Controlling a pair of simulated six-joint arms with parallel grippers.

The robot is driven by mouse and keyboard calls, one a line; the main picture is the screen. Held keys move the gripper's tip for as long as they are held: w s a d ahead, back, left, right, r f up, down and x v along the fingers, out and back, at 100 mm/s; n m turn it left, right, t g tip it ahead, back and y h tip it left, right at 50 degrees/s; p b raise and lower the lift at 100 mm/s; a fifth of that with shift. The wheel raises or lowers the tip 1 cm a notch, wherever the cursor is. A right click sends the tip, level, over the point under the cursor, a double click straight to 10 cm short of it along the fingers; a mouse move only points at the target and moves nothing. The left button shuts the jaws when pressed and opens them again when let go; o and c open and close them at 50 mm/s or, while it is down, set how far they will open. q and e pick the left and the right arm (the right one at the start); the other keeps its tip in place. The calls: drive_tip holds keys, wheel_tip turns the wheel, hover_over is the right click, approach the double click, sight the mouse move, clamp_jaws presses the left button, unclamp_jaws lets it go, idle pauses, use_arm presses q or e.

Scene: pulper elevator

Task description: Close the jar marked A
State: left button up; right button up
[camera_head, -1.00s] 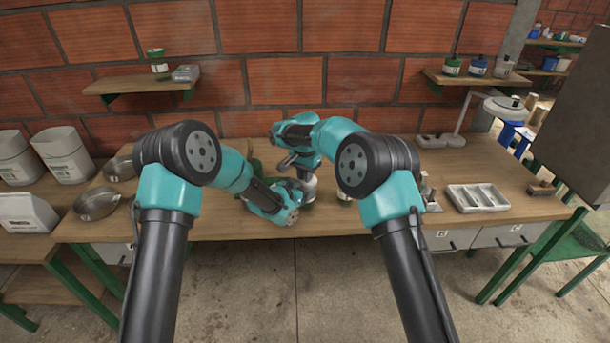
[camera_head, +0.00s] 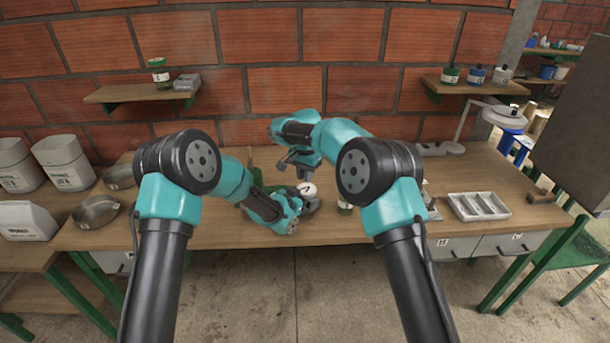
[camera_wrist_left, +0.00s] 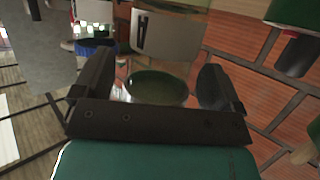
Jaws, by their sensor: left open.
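A small pale jar-like thing with a dark mark (camera_head: 307,188) stands on the workbench (camera_head: 230,235), at my left gripper (camera_head: 303,203). In the left wrist view a grey-white panel marked A (camera_wrist_left: 165,35) shows beyond the open left fingers (camera_wrist_left: 155,88). A dark green round surface with a glassy edge lies between those fingers; I cannot tell whether it is a lid or the jar's inside. My right gripper (camera_head: 297,163) hangs just above and behind the pale thing, its fingertips too small to read.
Another small jar (camera_head: 344,205) is partly hidden by my right arm. A divided tray (camera_head: 478,206) and a lamp (camera_head: 503,116) are at the right. Metal pans (camera_head: 96,210) are at the left. Wall shelves (camera_head: 470,83) hold several jars. The bench front near the middle is clear.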

use_arm(q)
drive_tip(key=v, duration=1.7)
drive_tip(key=shift+a, duration=0.2)
drive_tip(key=shift+r, duration=0.1)
